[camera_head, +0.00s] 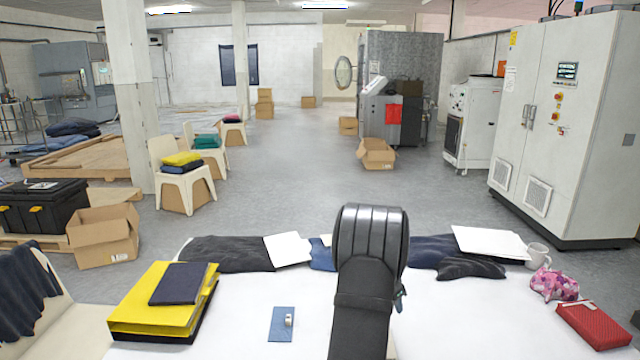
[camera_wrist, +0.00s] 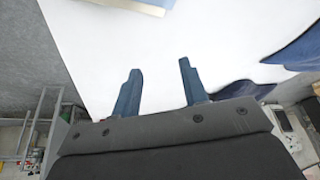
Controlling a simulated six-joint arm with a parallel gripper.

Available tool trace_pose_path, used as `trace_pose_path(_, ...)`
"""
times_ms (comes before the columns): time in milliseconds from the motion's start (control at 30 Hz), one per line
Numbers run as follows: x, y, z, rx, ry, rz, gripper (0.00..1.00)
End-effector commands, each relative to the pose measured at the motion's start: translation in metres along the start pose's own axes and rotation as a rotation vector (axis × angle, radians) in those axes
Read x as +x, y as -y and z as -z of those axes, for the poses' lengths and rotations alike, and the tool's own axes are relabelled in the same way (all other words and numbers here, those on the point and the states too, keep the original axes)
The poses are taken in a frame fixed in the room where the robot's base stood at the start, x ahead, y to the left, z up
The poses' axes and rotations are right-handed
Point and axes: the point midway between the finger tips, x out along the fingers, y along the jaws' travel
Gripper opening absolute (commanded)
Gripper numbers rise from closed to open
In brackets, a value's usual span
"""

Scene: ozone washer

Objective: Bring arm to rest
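My arm, a dark grey link, rises over the front middle of the white table (camera_head: 235,300) in the head view.
Yellow binders (camera_head: 150,305) with a dark notebook (camera_head: 184,284) lie at the table's left. A blue card (camera_head: 281,324) lies near the arm. Dark cloths (camera_head: 225,254), papers (camera_head: 490,242), a mug (camera_head: 538,255), a pink pouch (camera_head: 553,285) and a red case (camera_head: 592,325) line the back and right.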

Motion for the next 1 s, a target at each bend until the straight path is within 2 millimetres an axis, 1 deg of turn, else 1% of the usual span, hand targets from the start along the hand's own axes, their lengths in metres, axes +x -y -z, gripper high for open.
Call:
trace_pose_path(200,0.004,-0.008,0.008,-0.058,-0.001,0.024,0.4)
trace_pose_path(567,0.004,-0.009,0.009,-0.074,-0.001,0.03,0.4)
trace_pose_path(600,0.005,-0.009,0.009,-0.073,-0.001,0.03,0.38)
trace_pose_path(800,0.004,-0.009,0.009,-0.075,0.0,0.031,0.0)
trace_pose_path(933,0.003,-0.004,0.005,-0.123,0.01,0.044,0.0)
trace_pose_path(1000,0.001,0.003,0.001,-0.189,0.024,0.064,0.0)
